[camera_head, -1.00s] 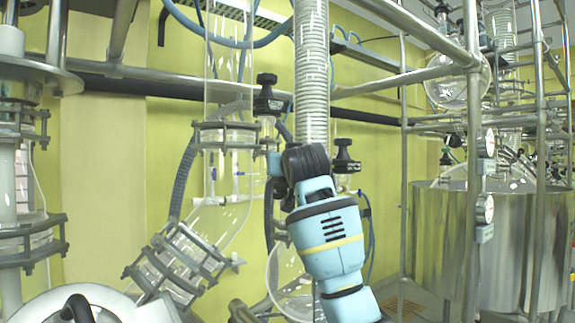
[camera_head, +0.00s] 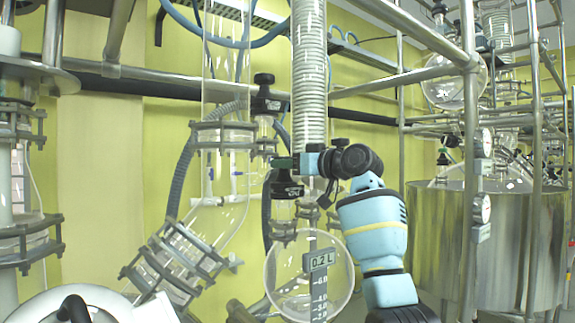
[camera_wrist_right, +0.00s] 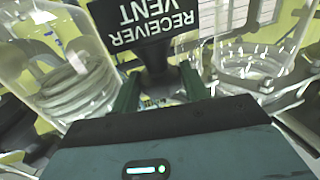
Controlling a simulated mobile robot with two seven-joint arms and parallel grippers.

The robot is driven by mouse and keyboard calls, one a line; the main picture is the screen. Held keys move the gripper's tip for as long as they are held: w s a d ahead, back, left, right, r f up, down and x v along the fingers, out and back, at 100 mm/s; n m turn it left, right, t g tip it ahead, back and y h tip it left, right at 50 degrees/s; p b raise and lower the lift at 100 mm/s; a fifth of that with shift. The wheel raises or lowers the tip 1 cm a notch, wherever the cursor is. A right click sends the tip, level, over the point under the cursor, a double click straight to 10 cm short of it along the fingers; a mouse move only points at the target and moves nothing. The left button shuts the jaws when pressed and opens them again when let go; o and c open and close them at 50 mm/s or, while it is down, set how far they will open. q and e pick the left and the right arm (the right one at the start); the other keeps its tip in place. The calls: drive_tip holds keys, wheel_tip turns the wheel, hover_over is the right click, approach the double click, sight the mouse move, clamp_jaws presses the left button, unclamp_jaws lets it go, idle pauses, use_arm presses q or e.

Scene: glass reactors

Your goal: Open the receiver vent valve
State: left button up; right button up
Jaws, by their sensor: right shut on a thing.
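The receiver vent valve (camera_head: 284,187) is a black fitting on a glass neck, left of the ribbed column in the head view. In the right wrist view its black label (camera_wrist_right: 150,20) reads "RECEIVER VENT", upside down. My right gripper (camera_head: 284,163) reaches it from the right, level, at the top of the valve. In the wrist view the green fingers of my right gripper (camera_wrist_right: 160,92) stand on either side of the black part below the label and are shut on it. The fingers partly hide the handle, so I cannot tell its exact angle. My left gripper is not in view.
Another black-topped valve (camera_head: 264,95) stands just above. The ribbed column (camera_head: 309,80) rises close behind my gripper. A steel frame (camera_head: 470,130) and steel tank (camera_head: 450,240) stand right.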

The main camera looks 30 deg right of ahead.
drive_tip(key=shift+w+d+n+g+y, duration=0.15)
drive_tip(key=shift+n+g+y, duration=0.65)
drive_tip(key=shift+n+y, duration=0.8)
drive_tip(key=shift+g+y, duration=0.3)
drive_tip(key=shift+y, duration=0.4)
drive_tip(key=o, duration=1)
drive_tip(key=shift+h, duration=0.3)
